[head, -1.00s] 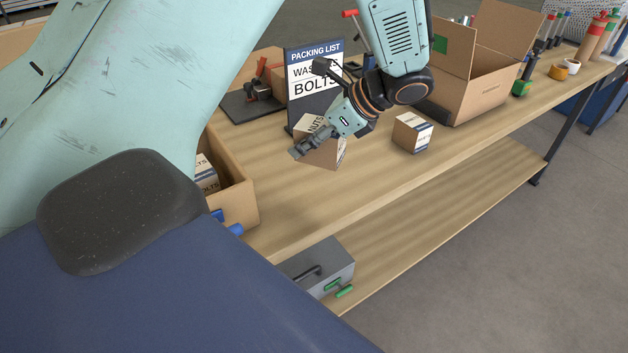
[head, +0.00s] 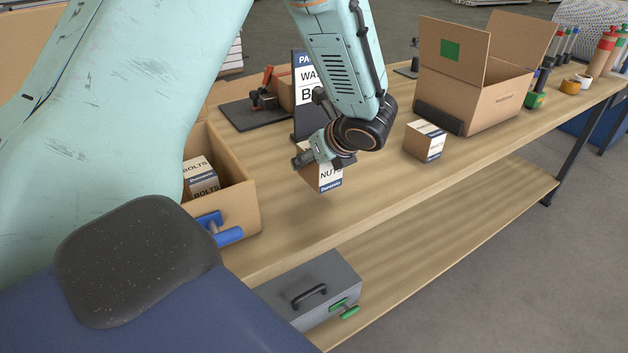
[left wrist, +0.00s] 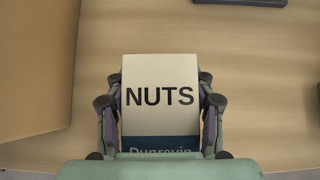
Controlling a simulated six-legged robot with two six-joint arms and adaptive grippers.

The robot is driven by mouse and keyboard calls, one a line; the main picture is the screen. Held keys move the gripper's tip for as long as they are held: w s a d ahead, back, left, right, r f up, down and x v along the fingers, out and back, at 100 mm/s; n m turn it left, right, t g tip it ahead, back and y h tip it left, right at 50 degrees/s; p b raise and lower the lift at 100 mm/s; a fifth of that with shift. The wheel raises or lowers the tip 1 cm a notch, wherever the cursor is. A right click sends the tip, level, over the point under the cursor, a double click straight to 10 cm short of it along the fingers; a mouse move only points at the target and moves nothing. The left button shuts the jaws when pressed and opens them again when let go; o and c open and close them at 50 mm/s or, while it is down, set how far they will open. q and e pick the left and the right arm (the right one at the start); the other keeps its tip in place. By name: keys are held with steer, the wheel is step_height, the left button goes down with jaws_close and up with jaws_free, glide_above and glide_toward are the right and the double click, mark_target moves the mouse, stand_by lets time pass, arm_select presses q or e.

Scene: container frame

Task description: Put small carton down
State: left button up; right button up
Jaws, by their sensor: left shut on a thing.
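The small carton marked NUTS (head: 322,176) is in my left gripper (head: 318,154), over the wooden workbench (head: 375,195) in front of the packing list stand. In the left wrist view the carton (left wrist: 160,93) sits between the two fingers of my left gripper (left wrist: 160,108), its NUTS face toward the camera and a dark blue band along its near edge. The carton looks close to the bench top. I cannot tell whether its underside touches. My right gripper is not in view.
An open carton (head: 240,205) holding BOLTS boxes stands left of my gripper. Another small carton (head: 424,140) stands to the right, before a large open box (head: 490,105). The packing list stand (head: 304,115) is behind. Bare bench lies in front. A grey toolbox (head: 315,290) sits on the lower shelf.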

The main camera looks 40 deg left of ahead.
mark_target(314, 174)
arm_select(q)
steer(key=shift+w+d+f, duration=0.1)
steer(key=shift+w+f, duration=0.05)
steer(key=shift+f, duration=0.45)
step_height(314, 174, down, 2)
steer(key=shift+f+b, duration=0.1)
steer(key=shift+b, duration=0.35)
steer(key=shift+f, duration=0.35)
steer(key=o, duration=1.3)
steer(key=shift+o, duration=0.8)
steer(key=shift+f, duration=0.1)
